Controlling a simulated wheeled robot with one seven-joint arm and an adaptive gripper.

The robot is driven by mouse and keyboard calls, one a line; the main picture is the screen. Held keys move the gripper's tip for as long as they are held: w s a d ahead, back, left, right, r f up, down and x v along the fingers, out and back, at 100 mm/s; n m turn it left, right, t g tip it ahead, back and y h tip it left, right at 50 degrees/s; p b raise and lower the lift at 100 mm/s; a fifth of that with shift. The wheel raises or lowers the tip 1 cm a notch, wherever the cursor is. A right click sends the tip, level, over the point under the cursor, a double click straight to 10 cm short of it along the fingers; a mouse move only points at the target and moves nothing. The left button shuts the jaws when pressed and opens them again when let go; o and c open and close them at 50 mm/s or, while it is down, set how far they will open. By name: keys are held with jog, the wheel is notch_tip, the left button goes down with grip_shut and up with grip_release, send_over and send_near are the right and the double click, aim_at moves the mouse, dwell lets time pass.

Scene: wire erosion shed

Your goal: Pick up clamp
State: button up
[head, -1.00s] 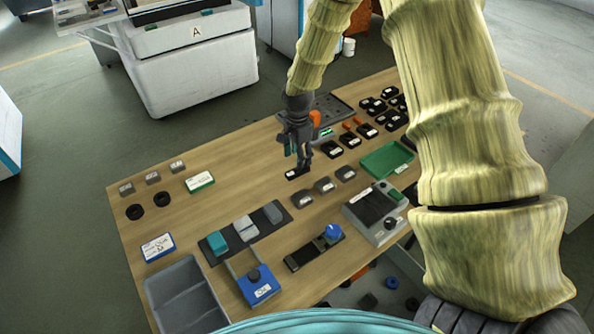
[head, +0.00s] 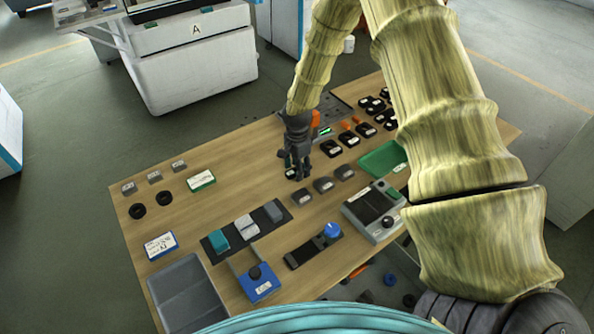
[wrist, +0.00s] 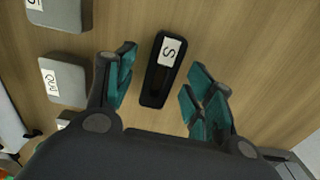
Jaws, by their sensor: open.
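A black oblong piece with a white label reading S, which looks like the clamp (wrist: 161,72), lies on the wooden table. In the wrist view it sits between the teal-padded fingers of my gripper (wrist: 163,90), with a gap on both sides. My gripper is open and pointing down at it. In the head view my gripper (head: 297,172) is low over the middle of the table and hides most of the piece. I cannot tell its exact height above the table.
Grey labelled blocks (head: 323,184) lie in a row close to my gripper. Several black pieces (head: 366,130) lie behind it to the right. A green tray (head: 380,160) and a scale-like device (head: 373,208) are at the right. Bare wood (head: 240,165) is free to the left.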

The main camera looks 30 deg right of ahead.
grip_shut()
jog(key=shift+r, duration=0.1)
